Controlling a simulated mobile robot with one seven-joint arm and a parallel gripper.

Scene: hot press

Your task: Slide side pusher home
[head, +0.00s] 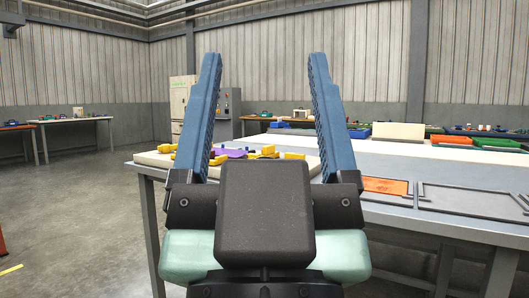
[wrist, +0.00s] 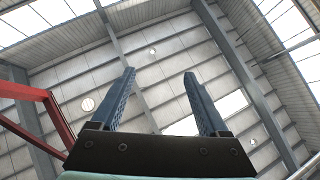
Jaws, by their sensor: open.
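My gripper (head: 264,58) stands upright in the middle of the head view, its two blue fingers wide apart with nothing between them. It also shows in the wrist view (wrist: 159,73), open and empty against the roof. Behind it, yellow parts (head: 293,156) and a purple piece (head: 233,153) lie on a pale board (head: 153,159) on the near workbench. My gripper hides part of this board. I cannot tell which part, if any, is the side pusher. My gripper touches nothing that I can see.
The long workbench (head: 460,212) runs to the right with an orange panel (head: 386,186) and a grey frame (head: 474,199). Orange and green bins (head: 498,143) stand farther back. A grey cabinet (head: 228,112) stands behind. The concrete floor (head: 85,215) at left is mostly clear.

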